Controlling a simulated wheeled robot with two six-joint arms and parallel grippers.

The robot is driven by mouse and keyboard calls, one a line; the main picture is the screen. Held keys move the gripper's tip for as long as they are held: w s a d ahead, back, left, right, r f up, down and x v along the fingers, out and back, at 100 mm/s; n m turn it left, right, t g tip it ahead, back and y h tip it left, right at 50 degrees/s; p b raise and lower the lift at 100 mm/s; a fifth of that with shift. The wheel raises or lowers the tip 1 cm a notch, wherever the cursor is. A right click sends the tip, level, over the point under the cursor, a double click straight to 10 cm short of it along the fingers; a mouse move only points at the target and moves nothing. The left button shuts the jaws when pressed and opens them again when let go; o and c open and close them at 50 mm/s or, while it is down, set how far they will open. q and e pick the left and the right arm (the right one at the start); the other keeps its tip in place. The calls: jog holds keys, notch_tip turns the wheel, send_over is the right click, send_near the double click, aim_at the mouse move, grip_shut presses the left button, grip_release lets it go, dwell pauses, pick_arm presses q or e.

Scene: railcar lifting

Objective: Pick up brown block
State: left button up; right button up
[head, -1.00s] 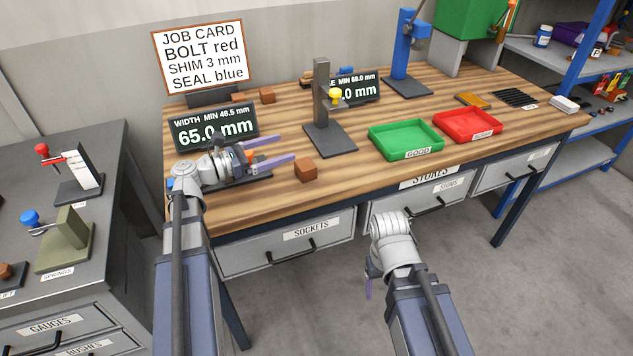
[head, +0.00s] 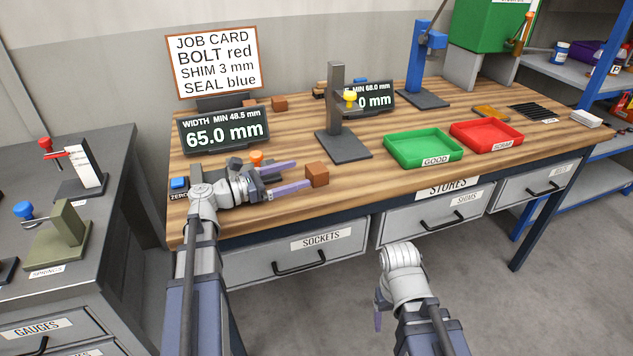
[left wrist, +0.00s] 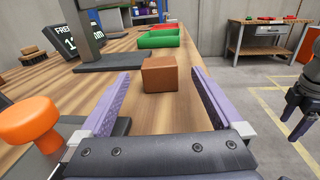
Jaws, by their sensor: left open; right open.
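The brown block (head: 317,175) sits on the wooden workbench near its front edge, just right of my left gripper's fingertips in the head view. My left gripper (head: 300,176) is open, with its two purple fingers pointing at the block. In the left wrist view the block (left wrist: 160,75) stands between the lines of the two fingers, a little beyond or at their tips; I cannot tell which. Nothing is between the fingers nearer the palm. My right gripper (head: 379,308) is open and empty, low in front of the bench, with its fingers mostly hidden by its own wrist.
A green tray (head: 420,160) and a red tray (head: 486,147) are to the right. An orange knob (left wrist: 30,120) is close beside my left gripper.

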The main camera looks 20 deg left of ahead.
aim_at(309, 170)
pick_arm(q)
jog(key=shift+w+d, duration=0.25)
jog(key=shift+w, duration=0.05)
jog(key=x, duration=0.5)
jog(key=shift+w+d, duration=0.25)
jog(key=shift+d, duration=0.1)
jog(key=shift+c, duration=0.2)
jog(key=c, duration=1.5)
jog(key=shift+r, duration=0.1)
